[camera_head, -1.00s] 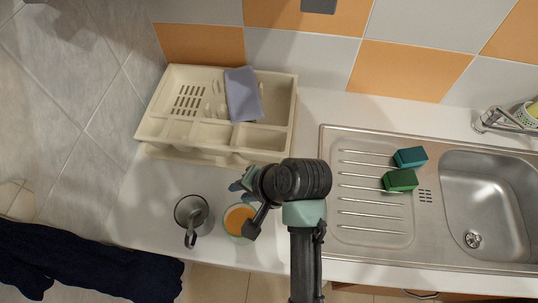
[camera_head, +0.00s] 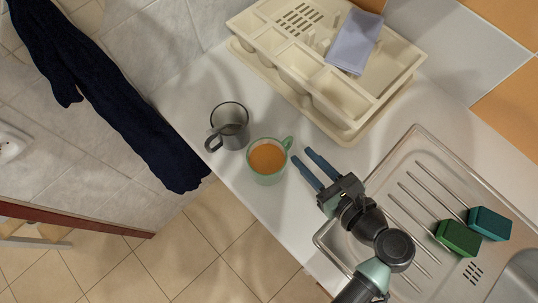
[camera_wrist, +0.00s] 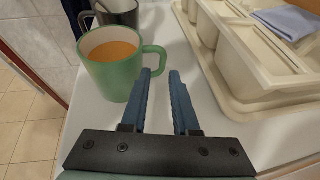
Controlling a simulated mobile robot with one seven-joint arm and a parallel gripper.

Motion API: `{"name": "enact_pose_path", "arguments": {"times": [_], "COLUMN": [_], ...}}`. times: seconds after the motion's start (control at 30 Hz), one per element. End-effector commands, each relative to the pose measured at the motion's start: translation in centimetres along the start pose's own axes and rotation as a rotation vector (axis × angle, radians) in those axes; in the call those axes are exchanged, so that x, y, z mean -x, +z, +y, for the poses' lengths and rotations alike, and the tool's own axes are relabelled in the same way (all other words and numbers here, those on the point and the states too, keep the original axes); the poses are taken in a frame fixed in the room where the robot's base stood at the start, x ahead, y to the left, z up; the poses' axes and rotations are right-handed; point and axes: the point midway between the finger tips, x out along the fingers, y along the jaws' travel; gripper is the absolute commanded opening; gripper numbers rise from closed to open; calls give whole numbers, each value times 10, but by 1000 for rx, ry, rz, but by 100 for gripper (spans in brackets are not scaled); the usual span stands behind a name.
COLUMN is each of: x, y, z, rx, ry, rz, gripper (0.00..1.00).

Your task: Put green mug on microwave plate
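The green mug (camera_head: 267,162) stands upright on the white counter near its front edge, filled with an orange liquid. Its handle points up and right in the head view. In the wrist view the green mug (camera_wrist: 117,66) is just ahead and left, with its handle toward my fingers. My gripper (camera_head: 312,167) is to the right of the mug, its two blue fingers apart with nothing between them. The fingers also show in the wrist view (camera_wrist: 160,76), close to the handle; whether they touch it I cannot tell. No microwave or plate is in view.
A dark grey mug (camera_head: 230,122) stands just beside the green mug. A cream cutlery tray (camera_head: 349,104) with a grey-blue cloth (camera_head: 355,41) lies behind. A steel sink (camera_head: 400,185) with green (camera_head: 458,238) and teal (camera_head: 489,223) sponges is at right. Dark cloth (camera_head: 110,100) hangs at left.

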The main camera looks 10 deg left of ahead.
Motion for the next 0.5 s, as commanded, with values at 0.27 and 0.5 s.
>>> {"name": "enact_pose_path", "arguments": {"times": [0.27, 0.5], "x": [-26, -60], "y": [0, -3], "z": [-1, -3], "rx": [3, 3], "ry": [1, 3], "rz": [0, 0], "gripper": [28, 28]}}
